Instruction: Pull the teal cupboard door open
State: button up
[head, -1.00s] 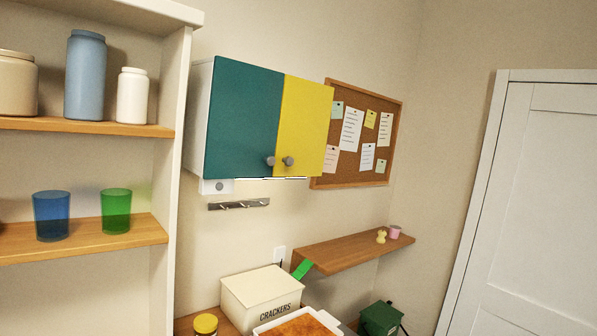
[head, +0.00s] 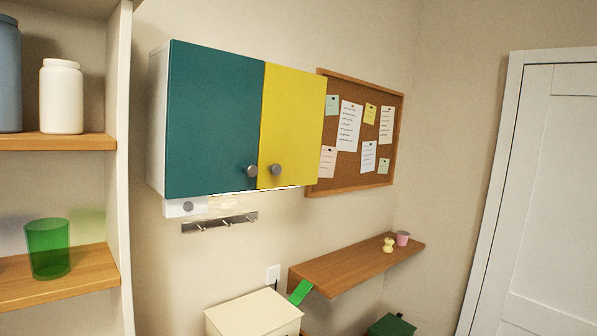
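The wall cupboard has a teal door (head: 212,120) on the left and a yellow door (head: 291,125) on the right. Both doors look shut and flush with each other. The teal door has a round grey knob (head: 252,171) at its lower right corner. The yellow door has a similar knob (head: 275,169) at its lower left, close beside it. The cupboard's white side shows at the left. My gripper is not visible in this view.
An open shelf unit (head: 122,170) stands at the left, holding a white jar (head: 61,97) and a green cup (head: 48,248). Below the cupboard are a hook rail (head: 219,223) and a cream box (head: 254,315). A corkboard (head: 325,180) and wooden shelf (head: 350,265) are at the right.

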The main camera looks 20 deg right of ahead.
aim_at(214, 96)
jog(key=z, duration=0.05)
jog(key=i, duration=1.35)
jog(key=u, duration=0.55)
